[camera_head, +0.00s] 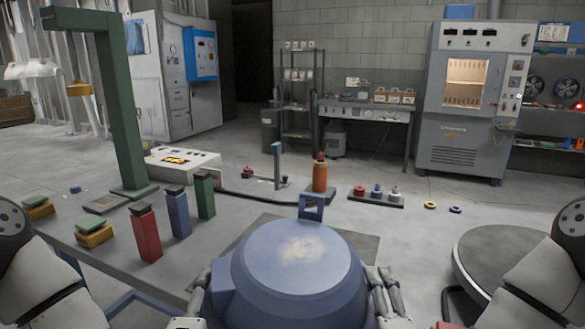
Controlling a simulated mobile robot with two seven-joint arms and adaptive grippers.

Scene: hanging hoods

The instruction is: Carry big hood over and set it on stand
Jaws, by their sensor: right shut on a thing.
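The big hood (297,262) is a blue dome with a worn pale patch on top and a square blue loop (311,207) at its far edge. It fills the bottom middle of the head view; its lower rim is out of frame. My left gripper (203,284) is against its left side; its jaw state is unclear. My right gripper (380,280) is shut on its right side. A round grey platform (505,262) is at the right; I cannot tell which is the stand meant.
Red (145,233), blue (179,213) and green (204,196) blocks stand left of the hood. A white control box (182,163) and an orange cylinder (320,175) are behind. A dark flat plate (362,246) shows beside the hood. The table right of the hood has bare room.

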